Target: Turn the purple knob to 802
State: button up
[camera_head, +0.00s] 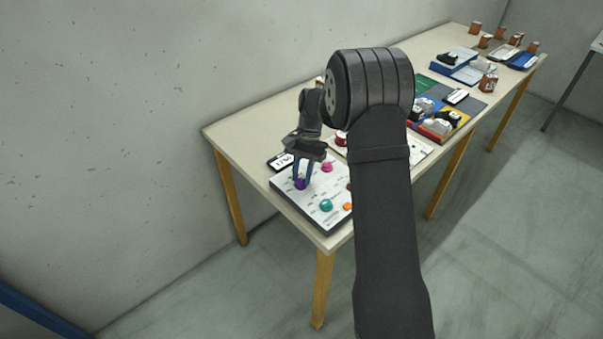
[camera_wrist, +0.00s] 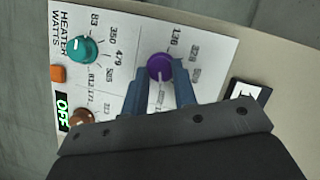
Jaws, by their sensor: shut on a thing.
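The purple knob (camera_head: 300,184) is on the white panel (camera_head: 312,217) at the near left end of the table. In the wrist view the purple knob (camera_wrist: 159,66) sits between the two blue fingers of my gripper (camera_wrist: 160,77), which is shut on it. A pale pointer mark on the knob faces down toward my gripper. Printed numbers stand around the knob, one reading about 138; the fingers and gripper body hide part of the scale. In the head view my gripper (camera_head: 302,174) points down onto the knob. 802 is not readable in either view.
A teal knob (camera_wrist: 83,50), a brown knob (camera_wrist: 82,119), an orange button (camera_wrist: 57,74) and a green "OFF" display (camera_wrist: 63,113) share the panel. A pink knob (camera_head: 327,166) is close to my gripper. A small display (camera_head: 281,161) lies beside the panel, its digits unclear.

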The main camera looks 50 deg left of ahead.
jog(key=shift+m, duration=0.4)
jog(key=o, duration=1)
jog(key=v, duration=1.7)
jog(key=shift+d+r, duration=0.2)
jog(key=shift+r, duration=0.05)
jog(key=x, duration=1.7)
jog(key=shift+a+f, duration=0.2)
jog(key=shift+f, duration=0.05)
